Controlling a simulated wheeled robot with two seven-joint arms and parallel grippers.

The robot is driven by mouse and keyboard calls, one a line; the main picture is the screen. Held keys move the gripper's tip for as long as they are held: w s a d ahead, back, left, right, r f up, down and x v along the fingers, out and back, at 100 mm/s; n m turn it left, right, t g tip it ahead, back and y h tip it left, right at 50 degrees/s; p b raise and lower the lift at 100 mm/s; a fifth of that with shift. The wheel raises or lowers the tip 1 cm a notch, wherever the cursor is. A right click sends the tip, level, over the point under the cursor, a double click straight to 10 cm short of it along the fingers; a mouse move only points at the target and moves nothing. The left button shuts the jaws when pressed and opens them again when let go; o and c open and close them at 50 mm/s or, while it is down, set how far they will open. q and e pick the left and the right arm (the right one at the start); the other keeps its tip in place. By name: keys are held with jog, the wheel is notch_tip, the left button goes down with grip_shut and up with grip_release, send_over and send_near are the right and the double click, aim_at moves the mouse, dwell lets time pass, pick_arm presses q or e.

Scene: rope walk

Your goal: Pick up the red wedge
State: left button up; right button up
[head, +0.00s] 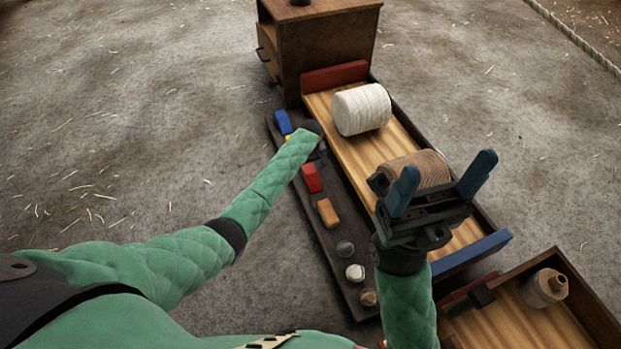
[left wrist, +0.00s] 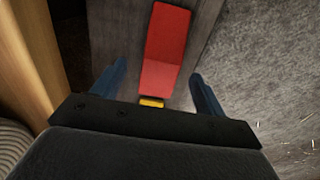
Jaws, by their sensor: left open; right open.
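The red wedge (head: 312,178) lies on a dark narrow board (head: 330,235) between a yellow piece (head: 289,138) and an orange wedge (head: 328,213). In the left wrist view, the red wedge (left wrist: 166,45) extends forward from between the fingers of my open left gripper (left wrist: 160,70), with the yellow piece (left wrist: 151,102) at its near end. I cannot tell whether the fingers touch the wedge. In the head view, my left fingers are hidden behind the wrist. My right gripper (head: 447,166) is open and empty, fingers up, in front of a tan spool (head: 422,164).
A blue wedge (head: 283,122) and several small round pieces share the dark board. Beside it is a wooden tray (head: 345,155) with a white spool (head: 361,109). A brown cabinet (head: 325,45) stands behind. Another tray (head: 519,318) holds a small spool (head: 545,288). Floor at left is clear.

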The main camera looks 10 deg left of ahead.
aim_at(310, 172)
pick_arm(q)
notch_tip(310, 172, down, 4)
jog(key=shift+f+b, duration=0.1)
jog(key=shift+b, duration=0.8)
jog(key=c, duration=1.2)
jog(key=shift+o, duration=0.2)
jog(key=shift+r, duration=0.2)
